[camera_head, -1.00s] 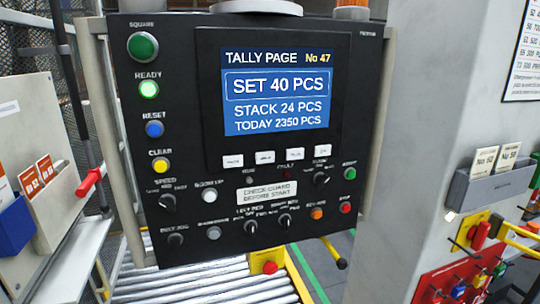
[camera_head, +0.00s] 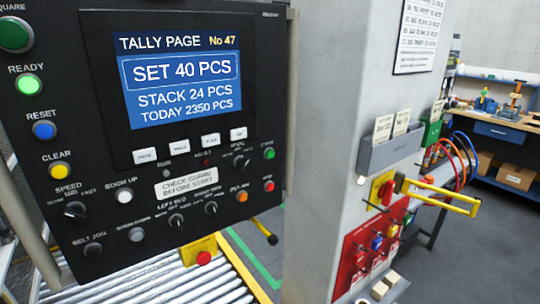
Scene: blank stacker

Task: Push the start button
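A black control panel (camera_head: 150,215) fills the left part of the head view. A small green button (camera_head: 268,153) is near its right edge, with a label too small to read surely. A red button (camera_head: 268,186) is below it. A large green button (camera_head: 15,34) marked SQUARE is at the top left, cut by the picture edge. A lit green READY button (camera_head: 28,84), a blue RESET button (camera_head: 44,130) and a yellow CLEAR button (camera_head: 60,171) run down the left. I cannot read a START label on any button. My gripper is not in view.
The panel's screen (camera_head: 180,80) reads SET 40 PCS. Roller conveyor (camera_head: 165,283) lies below. A grey column (camera_head: 335,130) stands right of the panel. A red lockout board (camera_head: 370,245) and a yellow bar (camera_head: 440,197) are farther right. A bench (camera_head: 500,130) is at the back right.

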